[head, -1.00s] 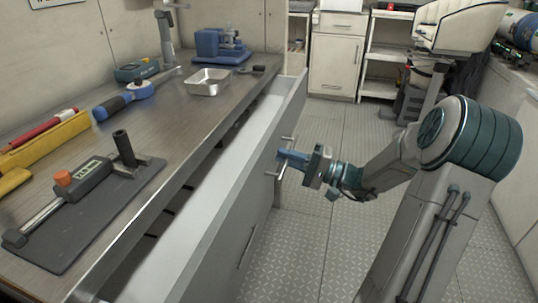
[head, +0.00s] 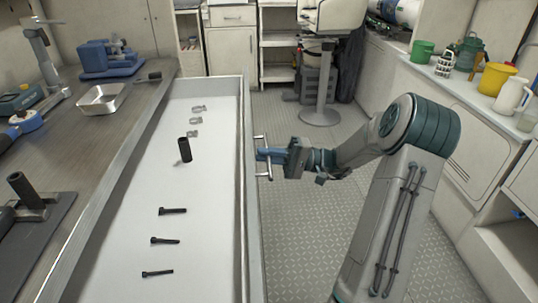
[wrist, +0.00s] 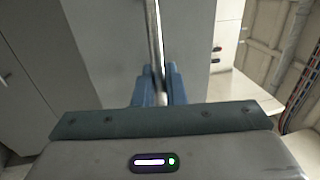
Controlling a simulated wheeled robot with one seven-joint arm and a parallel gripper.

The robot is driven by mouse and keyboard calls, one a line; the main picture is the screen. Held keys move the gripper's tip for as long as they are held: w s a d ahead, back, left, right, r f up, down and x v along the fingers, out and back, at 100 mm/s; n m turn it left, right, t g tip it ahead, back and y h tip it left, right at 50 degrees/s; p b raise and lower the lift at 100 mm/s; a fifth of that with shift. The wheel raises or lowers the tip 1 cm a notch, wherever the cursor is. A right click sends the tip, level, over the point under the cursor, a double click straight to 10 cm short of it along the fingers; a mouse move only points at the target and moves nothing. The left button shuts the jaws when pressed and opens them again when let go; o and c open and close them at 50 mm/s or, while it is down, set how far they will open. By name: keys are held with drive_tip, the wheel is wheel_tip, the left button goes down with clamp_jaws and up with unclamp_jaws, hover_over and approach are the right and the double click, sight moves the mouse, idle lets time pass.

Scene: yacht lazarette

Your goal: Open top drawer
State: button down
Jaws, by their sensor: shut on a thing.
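The top drawer (head: 217,120) under the workbench stands pulled far out in the head view. Its white inside holds several black bolts (head: 165,240), a black cylinder (head: 185,150) and some small grey clamps (head: 198,109). My gripper (head: 264,157) is shut on the drawer's bar handle (head: 268,172) at the outer side of the drawer front. In the wrist view the blue fingers of my gripper (wrist: 160,85) close around the handle bar (wrist: 155,45).
The workbench (head: 115,150) on the left carries a metal tray (head: 103,99) and a blue vise (head: 108,57). A stool (head: 320,85) stands at the back. Bare patterned floor lies right of the drawer. A counter with jugs and pots is at the right.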

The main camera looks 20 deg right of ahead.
drive_tip(key=c, duration=1.6)
unclamp_jaws()
drive_tip(key=shift+o, duration=0.2)
drive_tip(key=p+v, duration=0.2)
drive_tip(key=v, duration=1.2)
